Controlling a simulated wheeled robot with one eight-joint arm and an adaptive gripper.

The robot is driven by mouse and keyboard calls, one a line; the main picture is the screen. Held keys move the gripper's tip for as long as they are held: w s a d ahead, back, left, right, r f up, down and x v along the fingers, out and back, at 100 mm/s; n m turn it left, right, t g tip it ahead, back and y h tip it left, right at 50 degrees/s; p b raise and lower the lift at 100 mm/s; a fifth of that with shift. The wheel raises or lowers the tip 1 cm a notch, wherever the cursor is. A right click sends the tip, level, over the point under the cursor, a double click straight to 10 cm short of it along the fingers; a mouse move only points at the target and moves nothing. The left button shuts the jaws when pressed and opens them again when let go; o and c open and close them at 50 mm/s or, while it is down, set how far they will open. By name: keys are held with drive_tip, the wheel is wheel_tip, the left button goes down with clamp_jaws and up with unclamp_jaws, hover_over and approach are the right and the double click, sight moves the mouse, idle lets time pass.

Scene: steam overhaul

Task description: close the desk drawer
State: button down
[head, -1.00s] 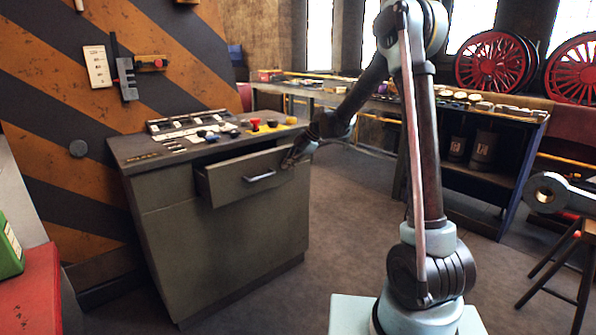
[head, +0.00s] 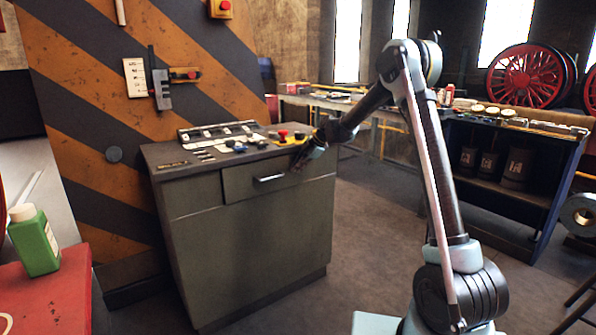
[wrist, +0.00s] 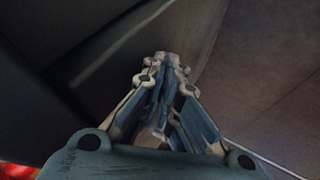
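The desk (head: 250,240) is a grey-green cabinet with a control panel on top. Its drawer (head: 240,183) has a silver handle (head: 270,178) and sits at the upper right of the front. The drawer front looks flush, or nearly flush, with the desk front; a small gap cannot be ruled out. My gripper (head: 298,166) is at the right part of the drawer front, right of the handle, seemingly touching or very close to it. In the wrist view my gripper's fingers (wrist: 167,65) come together at their tips with nothing visible between them. A dark surface lies just beyond them.
Switches and knobs (head: 235,140) stand on the desk top. A green bottle (head: 35,240) stands on a red surface (head: 60,295) at the left. A long workbench (head: 510,150) runs behind my arm. The floor right of the desk is clear.

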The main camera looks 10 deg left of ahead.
drive_tip(key=shift+a, duration=0.15)
drive_tip(key=v, duration=1.2)
drive_tip(key=s+d+r+m+t+h, duration=0.15)
drive_tip(key=s+d+m, duration=0.45)
drive_tip(key=s+d, duration=0.6)
drive_tip(key=s+d+r+m+h, duration=0.1)
drive_tip(key=s+d+m+h, duration=0.1)
drive_tip(key=s+d+m, duration=0.9)
drive_tip(key=s+d+f+m+h, duration=0.2)
drive_tip(key=s+d+f+m, duration=0.2)
drive_tip(key=s+d+f, duration=0.4)
drive_tip(key=s+d+f+m+h, duration=0.2)
drive_tip(key=s+d+f+m, duration=0.3)
drive_tip(key=s+d+f, duration=0.3)
drive_tip(key=s+d, duration=0.4)
drive_tip(key=s, duration=0.4)
drive_tip(key=shift+s, duration=0.15)
drive_tip(key=shift+d+t, duration=0.1)
drive_tip(key=shift+t, duration=0.15)
